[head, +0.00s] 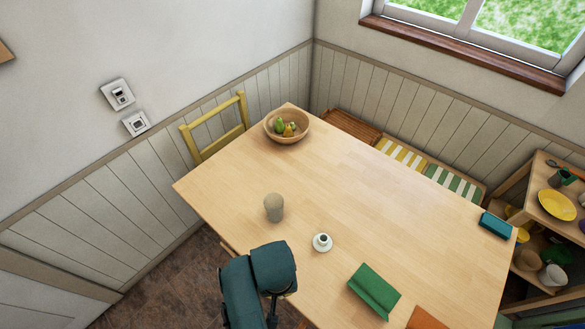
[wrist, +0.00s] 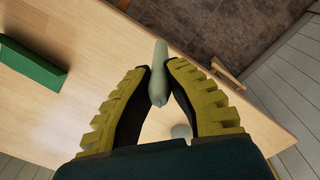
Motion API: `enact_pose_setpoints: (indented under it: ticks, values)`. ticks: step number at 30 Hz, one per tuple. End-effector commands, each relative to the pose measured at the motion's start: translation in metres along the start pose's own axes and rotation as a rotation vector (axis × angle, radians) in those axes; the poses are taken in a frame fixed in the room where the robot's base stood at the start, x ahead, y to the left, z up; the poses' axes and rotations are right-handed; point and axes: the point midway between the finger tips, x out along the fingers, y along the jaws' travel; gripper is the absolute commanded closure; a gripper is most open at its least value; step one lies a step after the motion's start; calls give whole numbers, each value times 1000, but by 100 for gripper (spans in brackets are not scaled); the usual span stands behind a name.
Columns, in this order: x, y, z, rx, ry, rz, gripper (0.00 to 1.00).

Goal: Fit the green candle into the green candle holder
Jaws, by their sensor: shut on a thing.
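My gripper (wrist: 155,78) is shut on a pale green candle (wrist: 158,70) in the wrist view. The candle stands out between the two yellow-and-black fingers, over the table's edge area. In the head view my gripper (head: 271,311) is partly seen at the bottom, and the candle cannot be made out. A small white piece with a dark centre (head: 322,242) stands on the table, up and right of my gripper. I cannot clearly identify a green candle holder. A pale grey-green object (wrist: 180,131) shows partly between the fingers; the gripper hides the rest.
On the table (head: 400,215) are a beige cup-like object (head: 274,208), a fruit bowl (head: 272,132), a green folded item (head: 374,290), an orange item (head: 426,318) and a teal box (head: 495,225). A shelf (head: 538,190) with dishes stands right. The table's middle is clear.

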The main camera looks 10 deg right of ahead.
Motion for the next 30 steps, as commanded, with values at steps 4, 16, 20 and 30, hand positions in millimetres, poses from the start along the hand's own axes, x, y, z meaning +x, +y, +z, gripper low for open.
enact_pose_setpoints:
  ticks: [4,16,20,30]
  values:
    - [-57,0,3,0,-3,1,100]
    - [-147,-1,13,0,-3,1,100]
    - [-164,-1,16,0,-3,0,100]
    - [-166,0,18,4,0,0,100]
